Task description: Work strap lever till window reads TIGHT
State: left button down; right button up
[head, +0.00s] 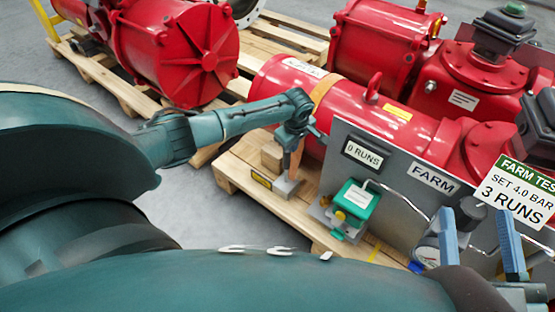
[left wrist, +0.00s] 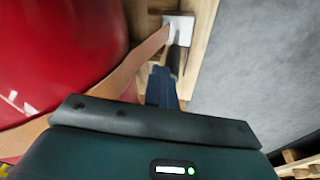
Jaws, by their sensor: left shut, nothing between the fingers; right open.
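A tan strap (head: 323,90) runs over the red cylinder (head: 280,82) and down to a grey metal ratchet block (head: 287,187) on the pallet. In the left wrist view the strap (left wrist: 135,68) reaches the pale block (left wrist: 178,30), from which a dark lever handle (left wrist: 175,60) sticks out. My left gripper (head: 293,140) is shut and empty above the block. Its blue fingers (left wrist: 161,80) are close beside the handle's end; I cannot tell whether they touch. A small yellow-edged dark plate (head: 262,180) is beside the block, its text unreadable. My right gripper (head: 481,238) is open and empty.
A grey panel (head: 400,185) with "0 RUNS" and "FARM" labels and a green box (head: 355,207) stands right of the strap. A "FARM TEST" sign (head: 517,190) is near my right gripper. Other red actuators (head: 180,50) stand on pallets. Grey floor (head: 205,215) lies open in front.

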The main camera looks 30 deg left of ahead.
pick_arm(q)
jog(key=p+v, duration=1)
jog(key=v, duration=0.3)
pick_arm(e)
jog(key=shift+w+d+f+g+h, duration=0.1)
jog(key=shift+d+f+g+h, duration=0.35)
jog(key=shift+h, duration=0.4)
jog(key=shift+d+f+g+h, duration=0.25)
jog(key=shift+d+g+h, duration=0.15)
jog(key=shift+g+h, duration=0.35)
pick_arm(q)
jog(key=shift+s+a, duration=0.1)
jog(key=shift+s, duration=0.1)
